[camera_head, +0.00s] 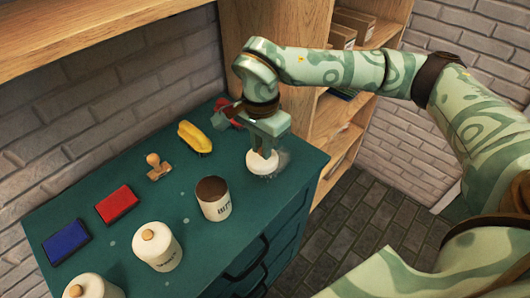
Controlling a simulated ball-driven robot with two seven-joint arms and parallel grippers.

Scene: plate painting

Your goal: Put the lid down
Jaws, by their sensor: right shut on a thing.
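My right gripper (262,143) comes in from the right and points down over the right end of the green cabinet top. It is shut on a round cream lid (263,163), held at or just above the surface; I cannot tell whether it touches. An open cream canister (215,204) with dark lettering and a brown inside stands to the left of and nearer than the lid. My left gripper is not in view.
The green cabinet top (178,205) also holds two lidded canisters (157,246) (93,286), a blue pad (66,241), a red pad (116,204), a wooden stamp (157,167) and a yellow brush (195,137). A wooden shelf (335,130) stands behind at right.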

